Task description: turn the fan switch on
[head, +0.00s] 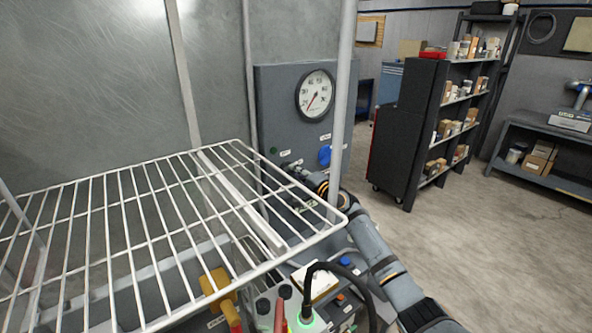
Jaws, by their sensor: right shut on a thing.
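The grey control panel (270,95) stands upright behind the wire rack, with a round gauge (315,95) at its top. A blue knob (325,155) and a small green light (273,150) sit below the gauge. My right gripper (293,168) reaches in from the lower right to the panel's lower half, left of and a little below the blue knob. It is shut on a small part at the panel face, which looks to be the fan switch; the fingers mostly hide it, so its position cannot be told. My left gripper is out of view.
A white wire rack (120,217) fills the left foreground, its right edge close to my right arm. A pale post (343,90) rises before the panel. Below are a box with a lit green button (305,317) and a black cable. Dark shelving (405,130) stands right; floor beyond is clear.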

